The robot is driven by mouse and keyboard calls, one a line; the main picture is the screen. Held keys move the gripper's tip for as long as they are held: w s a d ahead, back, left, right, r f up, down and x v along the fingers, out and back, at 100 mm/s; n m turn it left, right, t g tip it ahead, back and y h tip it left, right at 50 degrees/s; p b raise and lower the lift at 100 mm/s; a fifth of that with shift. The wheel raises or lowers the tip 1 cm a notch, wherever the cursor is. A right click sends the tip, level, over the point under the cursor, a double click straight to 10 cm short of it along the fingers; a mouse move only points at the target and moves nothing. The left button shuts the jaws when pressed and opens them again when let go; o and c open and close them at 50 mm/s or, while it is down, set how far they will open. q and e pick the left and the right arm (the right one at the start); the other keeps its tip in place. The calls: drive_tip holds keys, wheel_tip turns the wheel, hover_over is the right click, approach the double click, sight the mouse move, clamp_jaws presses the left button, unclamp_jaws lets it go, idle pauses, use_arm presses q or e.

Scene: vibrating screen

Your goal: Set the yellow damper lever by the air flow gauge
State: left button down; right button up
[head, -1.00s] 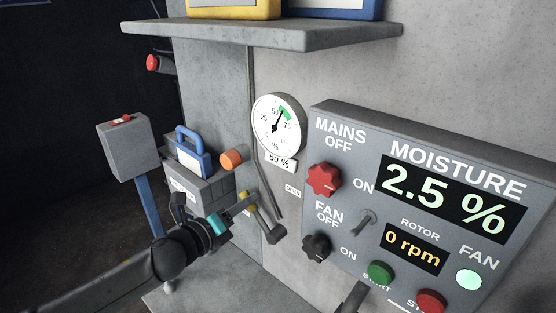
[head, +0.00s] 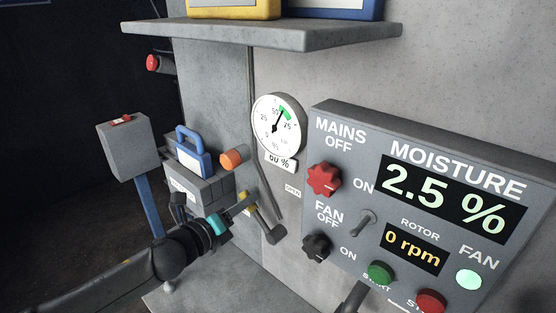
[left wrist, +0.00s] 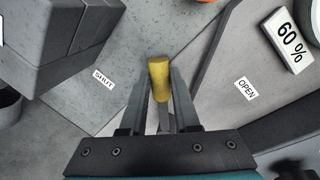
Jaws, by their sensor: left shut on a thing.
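The yellow damper lever (head: 245,200) stands out from the grey wall below the gauge; its yellow grip (left wrist: 159,78) shows between the fingers in the left wrist view. My left gripper (head: 236,207) is shut on it; its fingers (left wrist: 160,95) flank the grip, whose tip sticks out past them. The round white air flow gauge (head: 277,124) has a green band at upper right, and its needle points up into or next to that band. A "60 %" label (head: 280,159) sits under it, also in the left wrist view (left wrist: 290,40). My right gripper is not clearly visible.
An OPEN label (left wrist: 246,88) lies right of the lever and a SHUT label (left wrist: 103,77) left. The control panel (head: 360,200) stands at right. A grey box with a blue padlock-like item (head: 190,152) and an orange knob (head: 232,158) are close by.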

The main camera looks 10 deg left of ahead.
use_arm(q)
drive_tip(key=c, duration=1)
unclamp_jaws()
drive_tip(key=shift+o, duration=0.2)
drive_tip(key=shift+s, duration=0.1)
drive_tip(key=v, duration=0.4)
drive_tip(key=a+v, duration=0.1)
drive_tip(key=shift+s+a+f+b, duration=0.2)
drive_tip(key=shift+f+b, duration=0.1)
drive_tip(key=shift+b, duration=0.1)
drive_tip(key=shift+d, duration=0.1)
drive_tip(key=shift+o, duration=1.4)
